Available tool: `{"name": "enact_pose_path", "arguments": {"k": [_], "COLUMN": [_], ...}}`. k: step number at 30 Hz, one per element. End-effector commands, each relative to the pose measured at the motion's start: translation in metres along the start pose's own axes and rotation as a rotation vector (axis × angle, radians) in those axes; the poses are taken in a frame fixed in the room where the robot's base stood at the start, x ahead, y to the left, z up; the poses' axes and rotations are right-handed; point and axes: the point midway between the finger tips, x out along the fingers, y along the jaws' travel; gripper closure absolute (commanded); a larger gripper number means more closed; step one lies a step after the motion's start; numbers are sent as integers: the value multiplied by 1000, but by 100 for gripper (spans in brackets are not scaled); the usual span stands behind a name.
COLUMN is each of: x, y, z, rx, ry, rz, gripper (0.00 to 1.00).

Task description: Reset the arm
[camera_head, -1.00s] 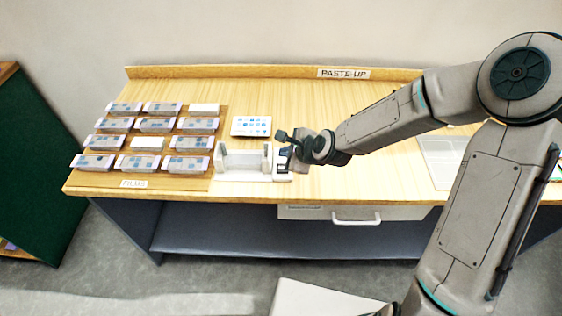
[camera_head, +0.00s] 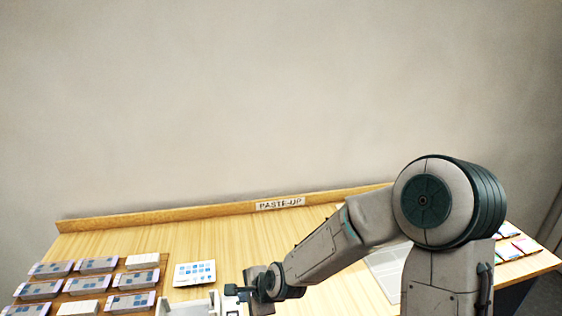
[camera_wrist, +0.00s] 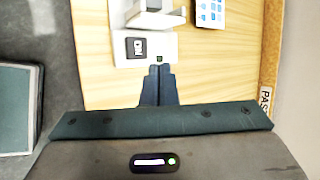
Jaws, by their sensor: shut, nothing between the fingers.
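My arm reaches in from the right in the head view, bent at the elbow, over the wooden table (camera_head: 225,245). My gripper (camera_wrist: 159,72) shows in the wrist view with its two dark fingers together and nothing between them. The stand also shows at the bottom edge of the head view (camera_head: 205,305), beside my wrist.
Several boxed blocks (camera_head: 98,265) stand in rows at the table's left. A white card with blue squares (camera_head: 194,274) lies right of them. A clear tray (camera_head: 385,270) is partly behind my arm. A raised back edge with a PASTE-UP label (camera_head: 280,203) runs along the wall.

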Motion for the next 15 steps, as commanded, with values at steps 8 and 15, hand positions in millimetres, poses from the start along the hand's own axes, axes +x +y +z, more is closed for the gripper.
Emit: {"name": "enact_pose_path", "arguments": {"k": [8, 15], "x": [-79, -164], "y": [19, 38], "z": [-52, -79], "rx": [-465, -767], "ry": [193, 279], "rz": [182, 350], "gripper": [100, 100]}}
